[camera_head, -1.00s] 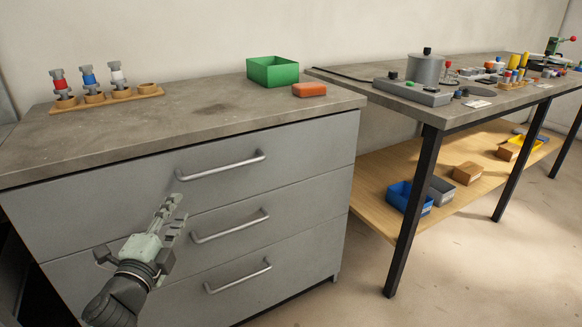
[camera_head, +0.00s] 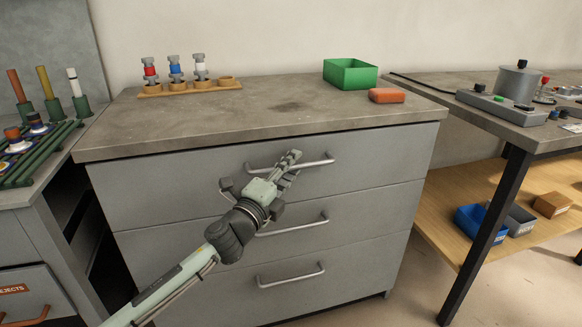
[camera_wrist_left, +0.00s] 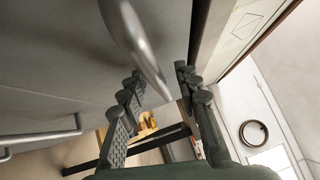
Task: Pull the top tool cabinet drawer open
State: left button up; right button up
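The grey tool cabinet's top drawer (camera_head: 385,155) is shut, its front flush with the drawers below. Its metal bar handle (camera_head: 318,162) runs across the front, and the gripper partly covers it. My left gripper (camera_head: 290,166) is at the middle of this handle, fingers pointing up and right. In the left wrist view the fingers (camera_wrist_left: 160,92) are spread apart, and the handle bar (camera_wrist_left: 138,45) reaches down into the space between them. I see no finger closed on the bar; contact is unclear. My right gripper is not in view.
Two lower drawers have similar handles (camera_head: 292,226). The cabinet top (camera_head: 290,115) carries a wooden holder (camera_head: 190,88), a green bin (camera_head: 350,74) and an orange block (camera_head: 387,95). A workbench (camera_head: 530,134) stands right; another station with a rejects drawer (camera_head: 30,295) stands left.

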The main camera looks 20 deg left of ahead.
pick_arm(q)
jog(key=shift+c, duration=0.6)
grip_shut()
